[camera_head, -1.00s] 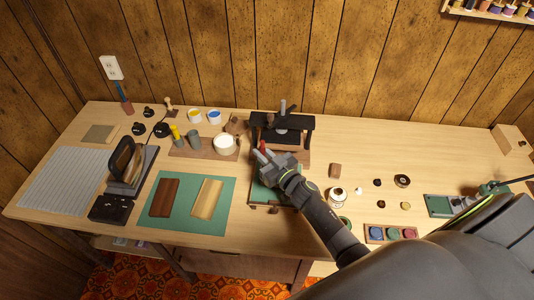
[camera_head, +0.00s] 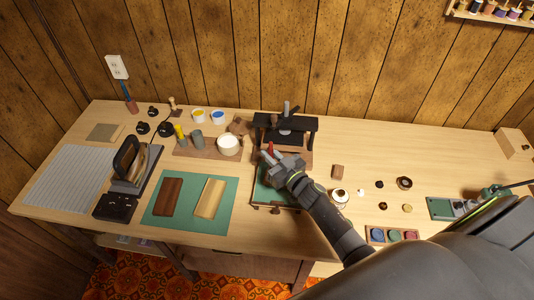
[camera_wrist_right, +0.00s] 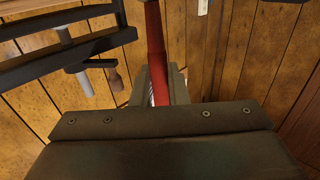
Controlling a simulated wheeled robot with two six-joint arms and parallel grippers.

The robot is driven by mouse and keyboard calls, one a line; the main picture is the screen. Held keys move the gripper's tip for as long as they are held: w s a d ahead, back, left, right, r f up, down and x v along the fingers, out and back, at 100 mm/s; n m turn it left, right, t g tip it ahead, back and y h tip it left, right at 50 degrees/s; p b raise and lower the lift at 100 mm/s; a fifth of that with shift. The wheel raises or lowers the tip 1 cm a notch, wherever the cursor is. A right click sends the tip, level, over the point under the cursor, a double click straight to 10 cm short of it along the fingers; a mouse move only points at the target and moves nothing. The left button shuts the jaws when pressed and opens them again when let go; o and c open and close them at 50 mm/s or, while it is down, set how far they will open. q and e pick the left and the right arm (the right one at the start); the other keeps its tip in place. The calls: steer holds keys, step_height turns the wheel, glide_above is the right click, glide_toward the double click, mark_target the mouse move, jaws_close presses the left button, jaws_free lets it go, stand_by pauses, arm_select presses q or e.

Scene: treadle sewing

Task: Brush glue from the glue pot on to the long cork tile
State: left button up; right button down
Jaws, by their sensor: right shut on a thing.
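The glue pot (camera_head: 228,145), a round pot with pale contents, stands on a wooden board left of the press. A long tan tile (camera_head: 208,198), which looks like the long cork tile, lies on the green mat (camera_head: 227,213). My right gripper (camera_head: 270,156) is in front of the press, right of the pot and apart from it and the tiles. It is shut on a red-handled tool, likely the brush (camera_head: 270,147); its red handle (camera_wrist_right: 155,35) rises between the fingers in the right wrist view. The tool's lower end is hidden. My left gripper is out of view.
A black press (camera_head: 286,128) stands just behind my right gripper. A dark brown tile (camera_head: 169,196) lies beside the tan one. Grey and yellow cylinders stand left of the pot, and an iron (camera_head: 128,159) is further left. Small items lie scattered to the right.

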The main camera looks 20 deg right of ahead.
steer(key=s+d+p, duration=0.1)
steer(key=s+d, duration=0.4)
steer(key=d, duration=0.2)
steer(key=shift+s, duration=0.15)
stand_by(1.6)
steer(key=shift+p, duration=0.3)
steer(key=shift+a, duration=0.15)
steer(key=shift+w+a, duration=0.6)
steer(key=shift+a, duration=0.1)
steer(key=shift+w+a, duration=0.1)
steer(key=w+a, duration=0.5)
steer(key=a, duration=0.1)
steer(key=shift+a+p, duration=0.2)
steer(key=shift+p, duration=0.15)
stand_by(1.2)
